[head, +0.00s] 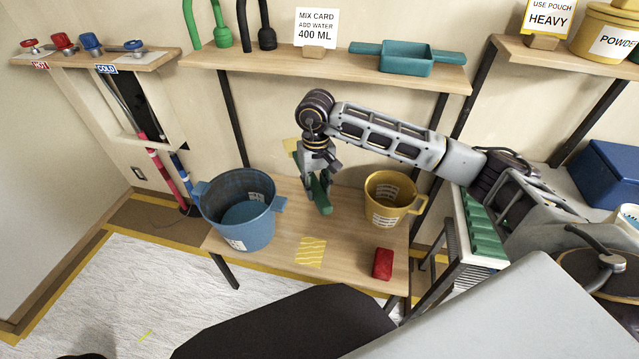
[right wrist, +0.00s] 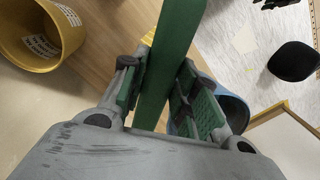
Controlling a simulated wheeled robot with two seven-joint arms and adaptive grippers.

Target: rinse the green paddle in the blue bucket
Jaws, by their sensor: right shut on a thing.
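The blue bucket (head: 238,228) stands on the left end of the low wooden table, with a lighter blue surface inside it. My right gripper (head: 319,172) is above the middle of the table, to the right of the bucket. It is shut on the green paddle (head: 322,196), which points down and lies outside the bucket. In the right wrist view the green paddle (right wrist: 168,60) runs between the two fingers (right wrist: 158,85), and part of the blue bucket (right wrist: 232,105) shows behind the right finger. My left gripper is not in view.
A yellow measuring bucket (head: 391,199) stands right of the paddle. A red block (head: 382,264) and a yellow patterned piece (head: 311,252) lie at the table's front. A shelf (head: 330,69) with a teal tray (head: 405,60) is above. The table's centre is mostly clear.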

